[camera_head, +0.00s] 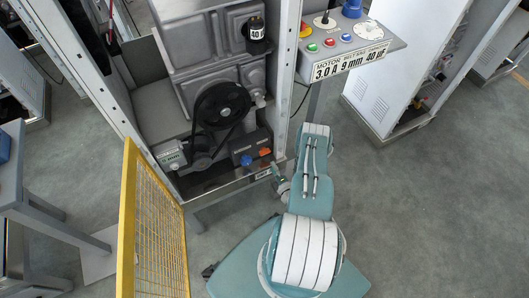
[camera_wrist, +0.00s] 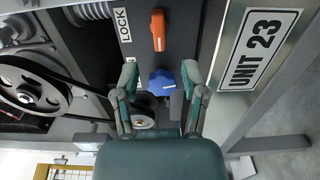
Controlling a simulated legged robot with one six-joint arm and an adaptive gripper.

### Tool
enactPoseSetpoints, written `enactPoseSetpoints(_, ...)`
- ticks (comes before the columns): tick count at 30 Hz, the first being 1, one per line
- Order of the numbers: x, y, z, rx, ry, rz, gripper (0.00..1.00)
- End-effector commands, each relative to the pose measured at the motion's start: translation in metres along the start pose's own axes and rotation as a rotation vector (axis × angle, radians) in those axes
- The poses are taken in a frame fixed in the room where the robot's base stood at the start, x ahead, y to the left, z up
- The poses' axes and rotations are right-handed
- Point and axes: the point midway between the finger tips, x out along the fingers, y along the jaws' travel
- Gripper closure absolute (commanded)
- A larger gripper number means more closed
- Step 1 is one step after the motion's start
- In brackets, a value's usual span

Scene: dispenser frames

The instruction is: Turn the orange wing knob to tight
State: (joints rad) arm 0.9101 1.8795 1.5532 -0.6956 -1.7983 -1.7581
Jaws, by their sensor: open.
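The orange wing knob (camera_wrist: 158,30) is on a dark panel near the top of the wrist view, beside a white LOCK label (camera_wrist: 122,25). Its long side runs up and down in that view. It also shows in the head view (camera_head: 246,160), low on the machine. A blue knob (camera_wrist: 161,82) sits below it in the wrist view. My gripper (camera_wrist: 159,68) is open, with its fingers apart on either side of the blue knob in the picture and the orange knob beyond the fingertips. Contact cannot be told. In the head view my gripper (camera_head: 279,184) is small, at the cabinet's lower front.
A black pulley wheel (camera_head: 222,104) with a belt is left of the panel; it also shows in the wrist view (camera_wrist: 32,87). A UNIT 23 plate (camera_wrist: 259,49) is on the post at right. A yellow mesh guard (camera_head: 154,220) stands at left. Floor is open at right.

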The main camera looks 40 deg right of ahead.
Motion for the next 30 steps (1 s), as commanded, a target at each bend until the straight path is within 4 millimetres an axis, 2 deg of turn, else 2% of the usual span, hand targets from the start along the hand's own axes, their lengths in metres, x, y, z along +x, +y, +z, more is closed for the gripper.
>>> enactPoseSetpoints(1,0.012,0.001,0.0,-0.003,0.005,0.003,0.44)
enactPoseSetpoints(6,0.044,0.0,0.0,-0.001,0.004,0.002,0.44)
enactPoseSetpoints(12,0.071,0.0,0.001,0.0,0.002,0.0,0.44)
enactPoseSetpoints(17,0.08,0.0,0.001,0.002,0.001,0.0,0.44)
enactPoseSetpoints(24,0.081,0.0,0.001,0.002,0.0,-0.001,0.44)
enactPoseSetpoints(26,0.081,0.0,0.001,0.002,0.0,-0.001,0.71)
enactPoseSetpoints(27,0.08,0.0,0.001,0.002,0.0,-0.001,0.89)
enactPoseSetpoints(28,0.08,0.0,0.001,0.002,0.0,-0.001,1.0)
enactPoseSetpoints(30,0.081,-0.001,0.001,0.002,0.0,-0.002,1.0)
